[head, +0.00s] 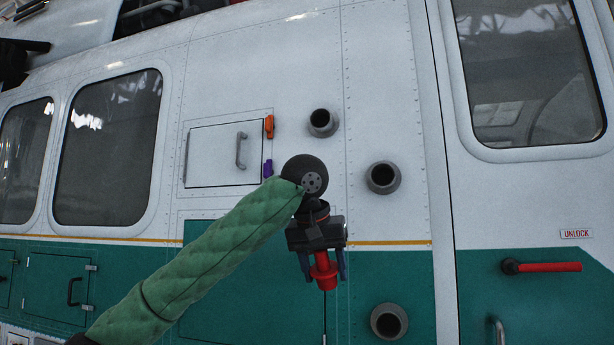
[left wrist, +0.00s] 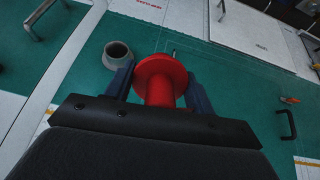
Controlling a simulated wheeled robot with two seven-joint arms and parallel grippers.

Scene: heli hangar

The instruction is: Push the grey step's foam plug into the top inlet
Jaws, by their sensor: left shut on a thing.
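My left gripper (head: 323,268) is shut on a red foam plug (head: 324,274), which has a wide flange and hangs pointing down in the head view. The plug (left wrist: 161,80) also shows between the two fingers in the left wrist view. The top inlet (head: 322,123), a grey round collar with a dark open bore, is on the white fuselage, above the gripper and apart from it. A grey inlet collar (left wrist: 117,55) shows left of the plug in the left wrist view. My right gripper is not in view. I cannot make out the grey step for certain.
Two more open inlets are on the fuselage: a middle one (head: 383,178) and a bottom one (head: 389,322). A closed hatch (head: 214,157) with a handle, an orange latch (head: 269,127) and a purple latch (head: 267,168) is to the left. A red door handle (head: 545,267) is at right.

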